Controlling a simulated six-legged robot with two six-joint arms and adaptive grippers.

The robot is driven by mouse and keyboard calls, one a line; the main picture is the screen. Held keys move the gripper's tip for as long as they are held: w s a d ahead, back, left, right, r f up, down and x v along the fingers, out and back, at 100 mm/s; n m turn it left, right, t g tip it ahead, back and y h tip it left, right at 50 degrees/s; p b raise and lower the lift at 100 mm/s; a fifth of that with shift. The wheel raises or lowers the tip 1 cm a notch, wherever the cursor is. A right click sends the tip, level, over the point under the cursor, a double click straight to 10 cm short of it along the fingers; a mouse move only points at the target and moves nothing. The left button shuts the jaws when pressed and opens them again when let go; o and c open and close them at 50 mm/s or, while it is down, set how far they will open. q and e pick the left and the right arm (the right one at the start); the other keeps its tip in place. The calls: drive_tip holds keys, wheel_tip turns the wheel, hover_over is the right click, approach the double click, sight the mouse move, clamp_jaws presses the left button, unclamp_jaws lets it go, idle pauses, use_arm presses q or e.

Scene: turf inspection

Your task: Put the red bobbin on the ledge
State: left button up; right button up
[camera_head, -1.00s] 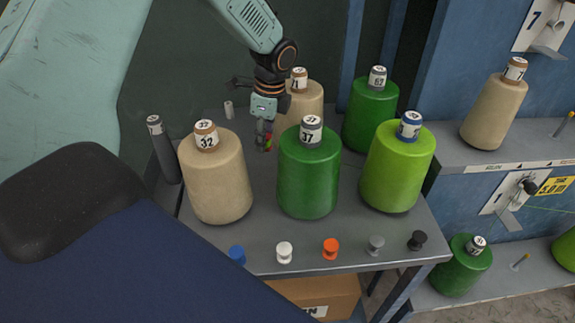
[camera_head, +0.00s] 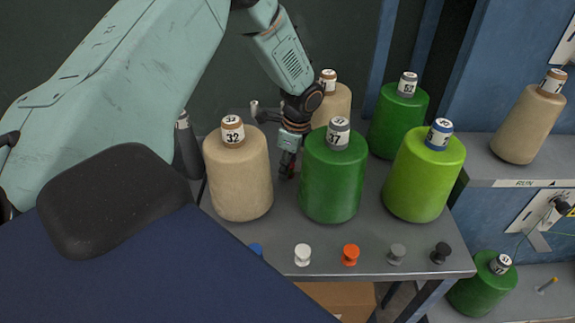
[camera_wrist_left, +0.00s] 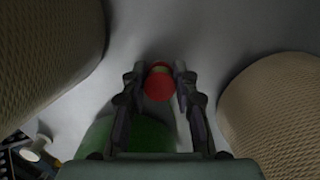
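The red bobbin (camera_wrist_left: 158,86) is between the fingertips of my left gripper in the left wrist view. A finger stands on each side, and narrow gaps seem to show beside it. In the head view my left gripper (camera_head: 287,168) points down low over the grey table (camera_head: 225,236), between a beige cone and a dark green cone. The bobbin is too small there to make out clearly. A grey ledge (camera_head: 482,172) runs along the blue machine at the right, carrying a beige cone. My right gripper is not in view.
Tall yarn cones crowd the table: beige (camera_head: 238,180), dark green (camera_head: 332,185), light green (camera_head: 425,180), with others behind. White (camera_head: 303,255), orange (camera_head: 351,254), grey (camera_head: 397,254) and black (camera_head: 440,252) bobbins line the front edge. A cone (camera_head: 483,288) stands on a lower shelf.

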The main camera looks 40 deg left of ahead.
use_arm(q)
drive_tip(key=shift+o, duration=1.4)
drive_tip(key=shift+d+r, duration=0.15)
drive_tip(key=shift+o, duration=0.7)
drive_tip(key=shift+s+r, duration=0.1)
drive_tip(key=shift+s, duration=0.05)
